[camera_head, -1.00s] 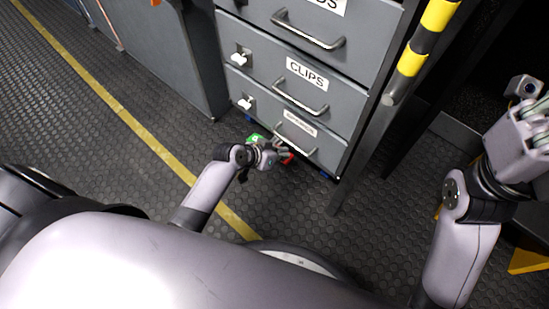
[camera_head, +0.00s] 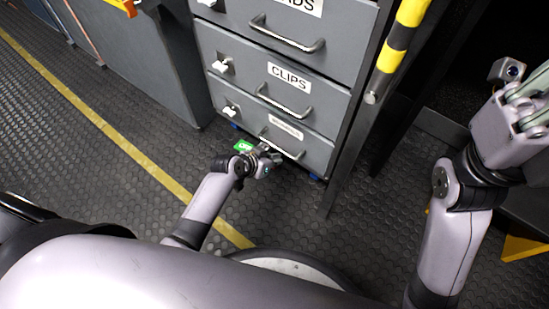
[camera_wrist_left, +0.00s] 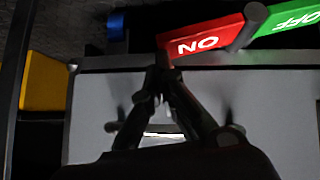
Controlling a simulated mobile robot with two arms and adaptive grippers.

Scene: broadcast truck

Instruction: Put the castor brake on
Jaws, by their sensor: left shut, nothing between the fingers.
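The castor brake pedal is a rocker bar low at the drawer cabinet's foot. Its green OFF end (camera_head: 243,146) shows in the head view beside my left gripper (camera_head: 266,158). In the left wrist view the red ON end (camera_wrist_left: 205,42) and the green OFF end (camera_wrist_left: 290,17) show upside down, with a grey pivot between them. My left gripper (camera_wrist_left: 163,62) is shut and empty, its fingertips at the outer end of the red part; whether they touch it I cannot tell. My right gripper (camera_head: 525,105) is raised at the right, partly cut off, away from the pedal.
The grey cabinet (camera_head: 240,80) has labelled drawers with bar handles and white latches. Blue castor parts (camera_head: 314,177) show under it. A yellow-and-black post (camera_head: 397,45) stands right of it. The dark studded floor (camera_head: 110,165) is open at left, crossed by a yellow line.

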